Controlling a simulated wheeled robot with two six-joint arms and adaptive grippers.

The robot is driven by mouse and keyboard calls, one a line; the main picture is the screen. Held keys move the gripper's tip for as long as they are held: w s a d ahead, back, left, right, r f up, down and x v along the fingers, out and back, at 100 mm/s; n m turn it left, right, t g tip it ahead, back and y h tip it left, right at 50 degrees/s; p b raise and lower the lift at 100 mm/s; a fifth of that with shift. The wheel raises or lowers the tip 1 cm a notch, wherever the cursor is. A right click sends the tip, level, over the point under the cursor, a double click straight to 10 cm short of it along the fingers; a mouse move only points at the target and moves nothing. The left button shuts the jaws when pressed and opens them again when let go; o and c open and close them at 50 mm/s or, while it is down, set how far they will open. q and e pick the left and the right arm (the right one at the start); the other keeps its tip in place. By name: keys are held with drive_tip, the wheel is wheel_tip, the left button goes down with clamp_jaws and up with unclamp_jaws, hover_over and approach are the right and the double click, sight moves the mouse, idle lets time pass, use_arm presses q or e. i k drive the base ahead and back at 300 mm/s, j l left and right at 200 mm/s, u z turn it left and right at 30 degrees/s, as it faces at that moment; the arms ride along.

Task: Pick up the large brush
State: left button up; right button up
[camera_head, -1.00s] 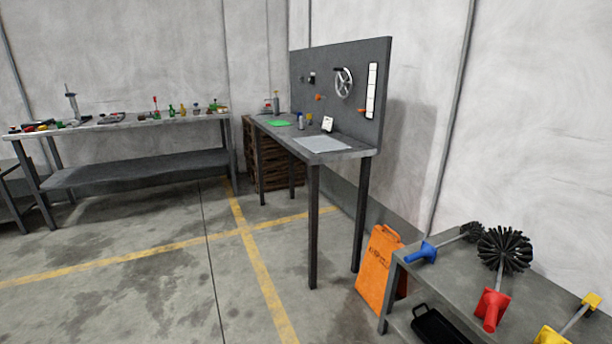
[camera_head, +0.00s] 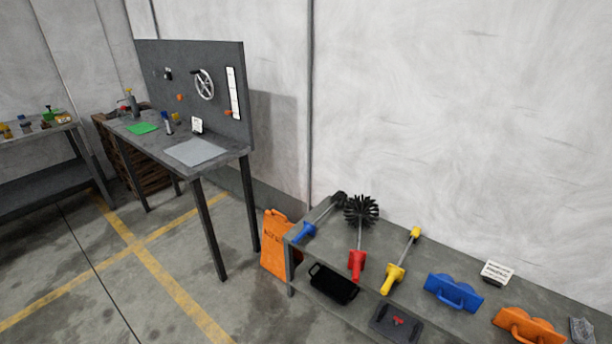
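The large brush (camera_head: 360,237) has a red handle and a wide round head of black bristles. It lies on the grey bench at the lower right, with its handle toward the front edge and its head toward the wall. To its left is a smaller brush with a blue handle (camera_head: 305,232) and a small dark head. To its right is a tool with a yellow handle (camera_head: 394,279) and a small yellow tip. Neither of my grippers shows in the head view.
The bench (camera_head: 330,249) also holds a blue holder (camera_head: 452,291), an orange holder (camera_head: 528,325) and a small white sign (camera_head: 497,271). A black tray (camera_head: 333,284) is below. An orange panel (camera_head: 278,244) stands left of the bench. A table with a back panel (camera_head: 195,152) stands farther left. The floor in front is open.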

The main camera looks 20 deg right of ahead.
sight(361, 212)
drive_tip(key=z, duration=1.25)
drive_tip(key=i+j, duration=0.2)
drive_tip(key=j, duration=0.15)
drive_tip(key=i+j+z, duration=0.1)
drive_tip(key=i+j, duration=0.35)
drive_tip(key=j, duration=0.3)
drive_tip(key=i+j+z, duration=0.1)
drive_tip(key=j, duration=0.25)
drive_tip(key=i+j, duration=0.25)
drive_tip(key=j, duration=0.15)
drive_tip(key=i+j+z, duration=0.1)
drive_tip(key=j, duration=0.3)
drive_tip(key=i+j, duration=0.3)
drive_tip(key=j+z, duration=0.05)
drive_tip(key=j, duration=0.05)
